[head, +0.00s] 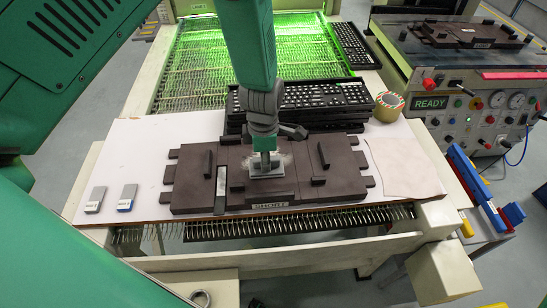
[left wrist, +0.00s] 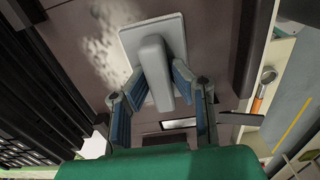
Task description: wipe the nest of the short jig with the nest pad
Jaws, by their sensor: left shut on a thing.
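The short jig (head: 205,203) is a dark brown block plate with a "SHORT" label on its front edge, lying on the white table top. My left gripper (head: 265,158) is over the middle of the jig, pointing down. It is shut on the upright handle of a grey pad (head: 267,171), the nest pad, whose flat plate lies at the jig's surface. In the left wrist view the fingers (left wrist: 158,88) close around the handle of the pad (left wrist: 153,58). A pale, powdery smear (left wrist: 98,48) shows on the brown surface beside the plate. My right gripper is not in view.
A green-lit conveyor (head: 200,60) is behind.

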